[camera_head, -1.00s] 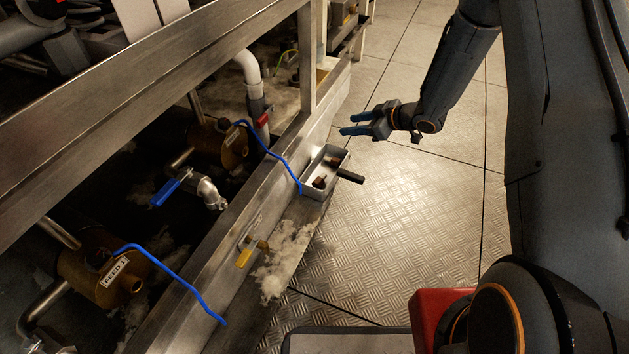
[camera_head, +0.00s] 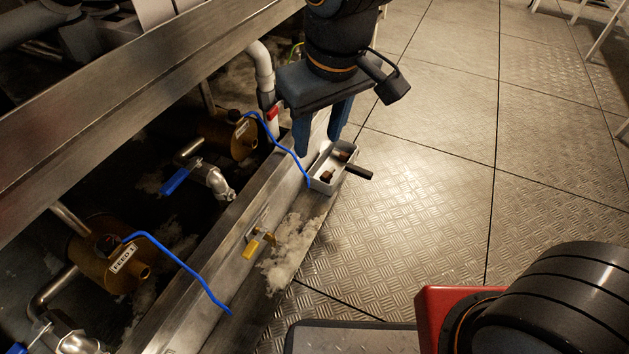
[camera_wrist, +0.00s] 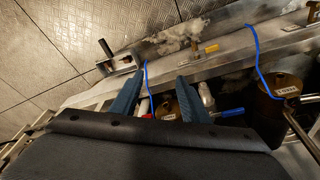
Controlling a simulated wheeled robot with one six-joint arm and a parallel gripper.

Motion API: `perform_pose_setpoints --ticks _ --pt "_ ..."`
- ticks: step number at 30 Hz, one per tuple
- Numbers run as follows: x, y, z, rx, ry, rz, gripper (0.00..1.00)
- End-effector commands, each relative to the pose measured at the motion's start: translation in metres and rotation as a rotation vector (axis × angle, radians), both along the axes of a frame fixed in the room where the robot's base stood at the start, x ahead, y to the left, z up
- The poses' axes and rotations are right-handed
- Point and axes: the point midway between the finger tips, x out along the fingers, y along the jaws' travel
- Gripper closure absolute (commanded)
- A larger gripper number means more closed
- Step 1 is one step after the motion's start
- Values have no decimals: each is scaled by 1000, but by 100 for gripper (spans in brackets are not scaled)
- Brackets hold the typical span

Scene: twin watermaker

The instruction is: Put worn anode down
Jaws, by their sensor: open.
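A small grey tray (camera_head: 320,181) sits beside the steel frame's base, and it also shows in the wrist view (camera_wrist: 120,66). Inside it lie rusty brown pieces, one nearer (camera_head: 327,176) and one farther (camera_head: 342,155); I cannot tell which is the worn anode. A black handle (camera_head: 357,172) sticks out over the tray's right side. My gripper (camera_head: 321,137) points down in the head view, its blue fingers apart and nothing between them. It appears just behind and above the tray. In the wrist view my gripper (camera_wrist: 158,82) is open and empty.
A steel beam (camera_head: 130,105) and low sill (camera_head: 225,260) edge the bay. Brass housings (camera_head: 110,262), blue-handled valves (camera_head: 177,180) and blue cables (camera_head: 180,275) are inside or across it. The patterned floor (camera_head: 440,190) to the right is clear.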

Motion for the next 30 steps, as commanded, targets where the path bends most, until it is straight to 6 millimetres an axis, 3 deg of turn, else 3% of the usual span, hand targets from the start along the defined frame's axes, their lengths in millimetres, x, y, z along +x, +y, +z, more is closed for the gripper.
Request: perform_pose_setpoints --ticks 1,3,6,9,30 --pt "-30 2 5 8 43 9 58" --pt "-64 2 9 13 104 13 58" --pt "-98 0 12 18 169 20 58" --pt "-115 1 14 20 203 26 58" --pt "-118 0 19 25 212 14 58"
